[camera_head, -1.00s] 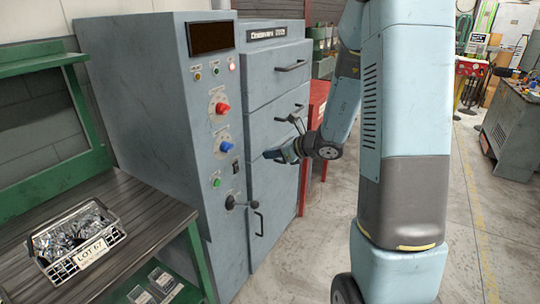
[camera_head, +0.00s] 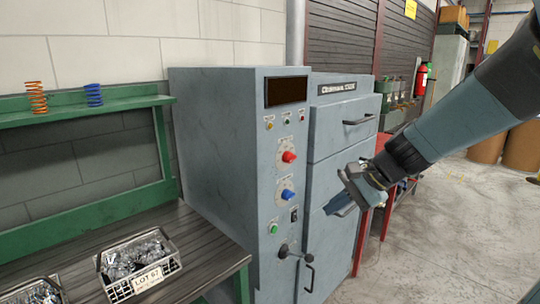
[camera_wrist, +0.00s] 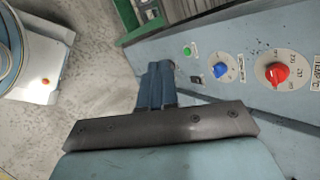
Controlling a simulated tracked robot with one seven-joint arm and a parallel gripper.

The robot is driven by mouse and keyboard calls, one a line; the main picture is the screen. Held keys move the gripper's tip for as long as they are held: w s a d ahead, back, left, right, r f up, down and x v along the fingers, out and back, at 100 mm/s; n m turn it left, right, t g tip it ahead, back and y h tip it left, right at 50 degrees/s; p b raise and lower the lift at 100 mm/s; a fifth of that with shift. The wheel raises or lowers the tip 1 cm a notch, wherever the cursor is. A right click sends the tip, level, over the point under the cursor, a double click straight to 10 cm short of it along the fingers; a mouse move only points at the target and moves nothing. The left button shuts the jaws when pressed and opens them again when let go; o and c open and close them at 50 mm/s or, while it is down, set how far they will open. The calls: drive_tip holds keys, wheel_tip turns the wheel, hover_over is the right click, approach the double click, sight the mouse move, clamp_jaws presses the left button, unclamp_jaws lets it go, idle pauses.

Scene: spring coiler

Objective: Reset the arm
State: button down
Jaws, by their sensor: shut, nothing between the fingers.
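My gripper (camera_head: 340,205) is in front of the grey-blue coiler cabinet (camera_head: 222,150), beside its drawer front. It also shows in the wrist view (camera_wrist: 156,86), with its two blue fingers together and nothing between them. The cabinet face carries a red knob (camera_head: 289,157), a blue knob (camera_head: 288,195), a green button (camera_head: 274,228) and a black lever (camera_head: 284,251). The wrist view shows the red knob (camera_wrist: 277,72), the blue knob (camera_wrist: 220,70) and the green button (camera_wrist: 187,50) beyond the fingers. I cannot tell whether the fingers touch the cabinet.
A green workbench (camera_head: 205,245) at left holds a wire basket (camera_head: 140,262) labelled LOT 67 and part of another basket (camera_head: 35,292). An orange spring (camera_head: 37,97) and a blue spring (camera_head: 94,95) stand on the shelf. Floor at right (camera_head: 465,230) is open.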

drive_tip(key=s+d+r+n+t+h, duration=0.2)
drive_tip(key=s+d+r+n+h, duration=0.4)
drive_tip(key=s+n, duration=0.4)
drive_tip(key=s+d+h, duration=0.1)
drive_tip(key=d, duration=0.1)
drive_tip(key=shift+s+d+r, duration=0.25)
drive_tip(key=shift+s+d, duration=0.1)
drive_tip(key=shift+d, duration=0.05)
